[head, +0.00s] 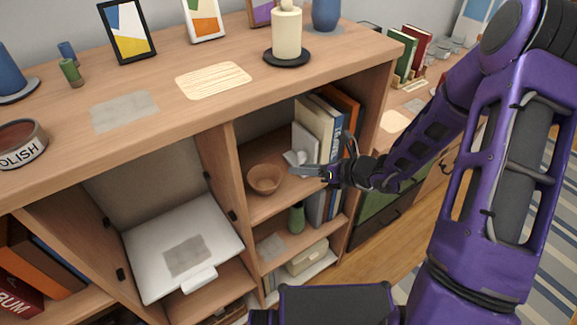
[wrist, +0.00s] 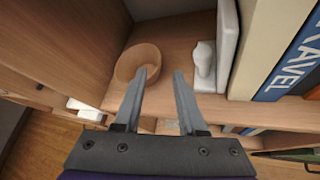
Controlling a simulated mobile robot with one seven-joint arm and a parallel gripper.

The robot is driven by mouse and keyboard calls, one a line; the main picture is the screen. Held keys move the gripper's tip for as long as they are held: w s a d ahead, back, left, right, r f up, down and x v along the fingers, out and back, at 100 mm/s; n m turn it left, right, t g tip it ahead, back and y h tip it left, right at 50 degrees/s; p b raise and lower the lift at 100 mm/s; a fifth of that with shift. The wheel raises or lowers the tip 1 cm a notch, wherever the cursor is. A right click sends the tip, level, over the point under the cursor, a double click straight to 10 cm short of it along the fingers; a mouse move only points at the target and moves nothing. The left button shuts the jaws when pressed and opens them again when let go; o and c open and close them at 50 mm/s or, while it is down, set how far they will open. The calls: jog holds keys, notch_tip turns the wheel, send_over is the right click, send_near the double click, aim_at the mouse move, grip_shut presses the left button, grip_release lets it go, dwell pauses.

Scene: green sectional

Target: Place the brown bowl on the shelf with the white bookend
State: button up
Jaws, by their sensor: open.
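The brown bowl (head: 264,179) stands upright on the upper right shelf (head: 262,210) of the cabinet, near its front. In the wrist view the bowl (wrist: 138,64) is just beyond and left of my fingertips, with nothing gripping it. The white bookend (head: 304,143) stands on the same shelf, right of the bowl, against a row of books. It also shows in the wrist view (wrist: 228,45), with a small white figure (wrist: 204,66) at its foot. My gripper (head: 291,170) is open and empty between bowl and books; it also shows in the wrist view (wrist: 164,72).
Upright books (head: 325,125) fill the shelf's right side. A wooden divider (head: 222,178) bounds it on the left, and the cabinet top (head: 150,85) overhangs it. A green vase (head: 297,217) stands one shelf below.

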jog(key=v, duration=0.4)
jog(key=shift+s+d+r, duration=0.15)
dwell(0.4)
